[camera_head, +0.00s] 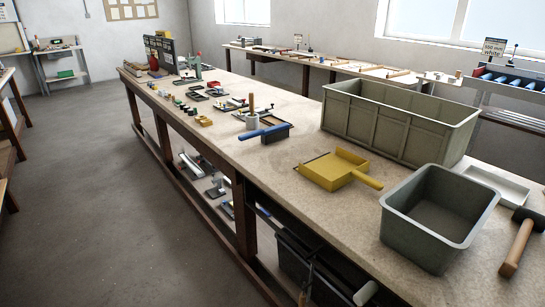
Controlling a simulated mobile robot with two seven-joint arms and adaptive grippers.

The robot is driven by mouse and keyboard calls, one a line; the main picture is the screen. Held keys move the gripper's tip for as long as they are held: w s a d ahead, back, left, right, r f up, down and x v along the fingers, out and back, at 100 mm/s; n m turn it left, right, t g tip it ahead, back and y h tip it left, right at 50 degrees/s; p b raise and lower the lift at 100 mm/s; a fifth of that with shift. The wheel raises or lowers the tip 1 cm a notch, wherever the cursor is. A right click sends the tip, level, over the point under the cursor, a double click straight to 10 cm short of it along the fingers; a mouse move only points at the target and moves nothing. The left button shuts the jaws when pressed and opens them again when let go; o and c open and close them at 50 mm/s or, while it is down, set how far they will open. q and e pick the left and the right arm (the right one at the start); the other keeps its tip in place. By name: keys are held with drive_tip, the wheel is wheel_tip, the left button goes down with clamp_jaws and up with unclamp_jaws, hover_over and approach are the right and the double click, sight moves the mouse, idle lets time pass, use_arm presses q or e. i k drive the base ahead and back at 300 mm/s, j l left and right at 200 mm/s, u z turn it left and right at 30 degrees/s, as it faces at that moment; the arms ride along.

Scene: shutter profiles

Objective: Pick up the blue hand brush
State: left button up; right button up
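The blue hand brush (265,133) lies on the long workbench (290,172), near its front edge and around the middle of the view. Its blue handle points left and its dark bristle head lies to the right. Nothing touches it that I can make out. Neither my left nor my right gripper shows in the head view.
A yellow dustpan (331,170) lies nearer and to the right.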

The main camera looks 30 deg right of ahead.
sight(271, 135)
drive_tip(key=i+j+z, duration=0.1)
drive_tip(key=i, duration=0.45)
drive_tip(key=i+j+z, duration=0.15)
drive_tip(key=i, duration=0.4)
drive_tip(key=i+j+z, duration=0.1)
drive_tip(key=i, duration=0.45)
drive_tip(key=i+z, duration=0.15)
drive_tip(key=z, duration=0.25)
drive_tip(key=i+z, duration=0.2)
drive_tip(key=z, duration=0.2)
drive_tip(key=i+j+z, duration=0.15)
drive_tip(key=z, duration=0.3)
drive_tip(key=i+j+z, duration=0.1)
drive_tip(key=z, duration=0.3)
drive_tip(key=i+j+z, duration=0.1)
drive_tip(key=j+z, duration=0.15)
drive_tip(key=z, duration=0.15)
